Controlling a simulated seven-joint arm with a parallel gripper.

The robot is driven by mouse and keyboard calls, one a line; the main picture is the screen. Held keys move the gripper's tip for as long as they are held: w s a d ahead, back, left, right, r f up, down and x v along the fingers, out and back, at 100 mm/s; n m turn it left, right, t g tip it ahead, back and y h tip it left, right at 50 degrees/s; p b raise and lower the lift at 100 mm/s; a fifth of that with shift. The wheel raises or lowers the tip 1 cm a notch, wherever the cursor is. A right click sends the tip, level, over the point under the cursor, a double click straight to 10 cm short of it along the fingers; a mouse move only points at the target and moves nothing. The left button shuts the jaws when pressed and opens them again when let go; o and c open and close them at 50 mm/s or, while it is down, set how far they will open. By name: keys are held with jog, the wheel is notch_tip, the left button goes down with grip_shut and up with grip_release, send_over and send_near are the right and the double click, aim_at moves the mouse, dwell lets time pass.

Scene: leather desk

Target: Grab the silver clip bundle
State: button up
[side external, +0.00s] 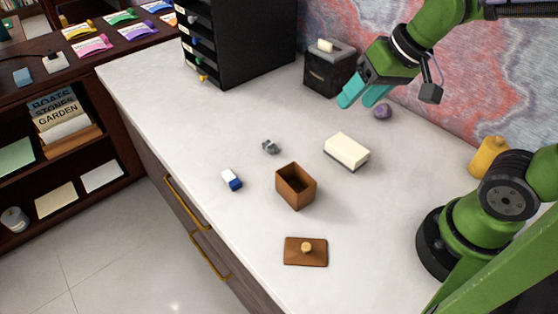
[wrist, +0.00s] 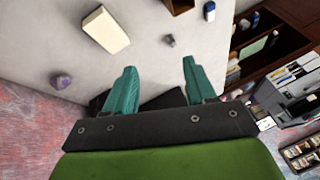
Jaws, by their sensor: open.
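The silver clip bundle (side external: 270,147) is a small grey clump on the white desktop, left of the open brown box. In the wrist view it is a small grey lump (wrist: 169,41) beyond my fingertips. My gripper (side external: 358,100) has teal fingers and is high at the back of the desk, near the black lidded box. It is well apart from the clips. The wrist view shows its two fingers (wrist: 159,65) spread wide with nothing between them.
Near the clips are the brown box (side external: 296,190), a blue-and-white block (side external: 232,180) and a cream block (side external: 346,151). A brown lid (side external: 306,252) lies in front. The black box (side external: 329,74), purple stone (side external: 382,111) and black drawer unit (side external: 245,45) stand behind. The desktop around the clips is clear.

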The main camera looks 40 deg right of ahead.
aim_at(270, 144)
jog(key=w+a+f+n+g+h, duration=0.1)
jog(key=w+a+f+n+g, duration=0.15)
jog(key=w, duration=0.65)
jog(key=w+a+f+n+g+h, duration=0.1)
jog(key=w+a+f, duration=0.2)
jog(key=w, duration=0.6)
jog(key=f, duration=0.5)
jog(key=w+f, duration=0.1)
jog(key=f, duration=1)
jog(key=shift+w+d+f, duration=0.1)
jog(key=shift+w+f, duration=0.1)
jog(key=shift+w, duration=0.2)
grip_shut()
jog(key=shift+r, duration=0.1)
